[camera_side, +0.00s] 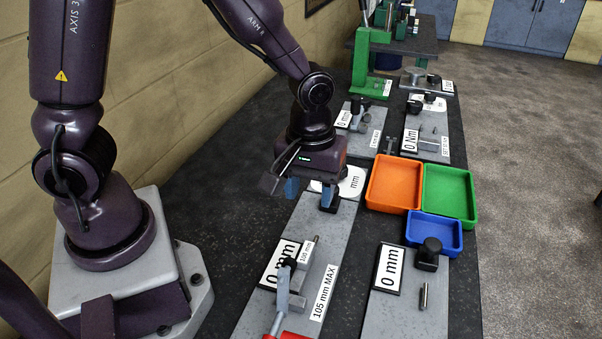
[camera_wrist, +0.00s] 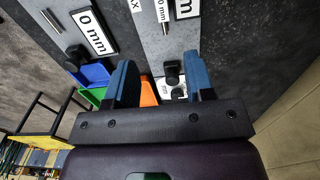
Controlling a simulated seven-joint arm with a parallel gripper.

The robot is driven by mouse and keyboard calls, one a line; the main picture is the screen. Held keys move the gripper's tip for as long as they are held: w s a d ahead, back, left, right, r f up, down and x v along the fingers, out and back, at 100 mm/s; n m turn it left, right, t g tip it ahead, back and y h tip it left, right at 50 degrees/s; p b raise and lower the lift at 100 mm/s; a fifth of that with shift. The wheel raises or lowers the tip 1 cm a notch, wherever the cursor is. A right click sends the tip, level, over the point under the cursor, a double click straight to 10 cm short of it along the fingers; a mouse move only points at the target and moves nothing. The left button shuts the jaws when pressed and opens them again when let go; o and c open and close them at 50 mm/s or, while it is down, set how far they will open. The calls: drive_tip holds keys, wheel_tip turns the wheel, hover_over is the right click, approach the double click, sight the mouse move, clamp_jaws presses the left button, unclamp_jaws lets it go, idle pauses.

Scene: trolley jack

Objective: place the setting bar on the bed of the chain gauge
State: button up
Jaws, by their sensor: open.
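The chain gauge appears to be the long grey plate (camera_side: 330,232) marked "105 mm MAX", with a "0 mm" display (camera_side: 280,264) and a red-handled lever at its near end. A small metal rod (camera_side: 316,242) by the "100 mm"-like label may be the setting bar; its outline is small. It also seems to show in the wrist view (camera_wrist: 165,24). My gripper (camera_side: 310,196) is open and empty above the far end of this plate. In the wrist view, its blue fingers (camera_wrist: 160,70) stand wide apart, with a black knob (camera_wrist: 173,72) visible between them, below.
Orange (camera_side: 394,183), green (camera_side: 450,190) and blue (camera_side: 434,232) trays stand right of my gripper. Another gauge plate (camera_side: 410,308) with a "0 mm" display and a pin (camera_side: 424,296) lies at the near right. More instruments and a green press (camera_side: 370,75) stand farther back.

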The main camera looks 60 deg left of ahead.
drive_tip(key=s+a+r+m+t, duration=0.2)
drive_tip(key=s+r+m, duration=0.2)
drive_tip(key=r, duration=0.4)
drive_tip(key=s+a+r+m+t, duration=0.3)
drive_tip(key=s+r+m, duration=0.2)
drive_tip(key=r, duration=0.4)
drive_tip(key=shift+s+a+r+t, duration=0.25)
drive_tip(key=shift+s+r+t, duration=0.05)
drive_tip(key=shift+s, duration=0.3)
